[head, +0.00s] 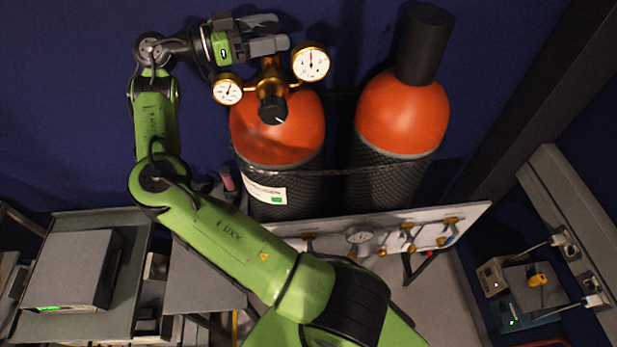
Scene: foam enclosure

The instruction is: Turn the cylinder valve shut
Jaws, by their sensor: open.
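Two gas cylinders with orange-red tops stand side by side against the blue wall. The left cylinder (262,137) carries a brass regulator (271,80) with two round white gauges, the left gauge (228,90) and the right gauge (311,63), and a black knob (273,109) at the front. The cylinder valve itself is mostly hidden behind the regulator and my gripper. My gripper (272,32) is open, its fingers pointing right, just above the regulator in the picture. I cannot tell whether it touches the valve.
The right cylinder (401,114) wears a tall black cap (424,44). A strap (340,172) runs across both cylinders. A white panel (380,235) with brass valves and a gauge lies below them. A grey box (70,270) stands at lower left.

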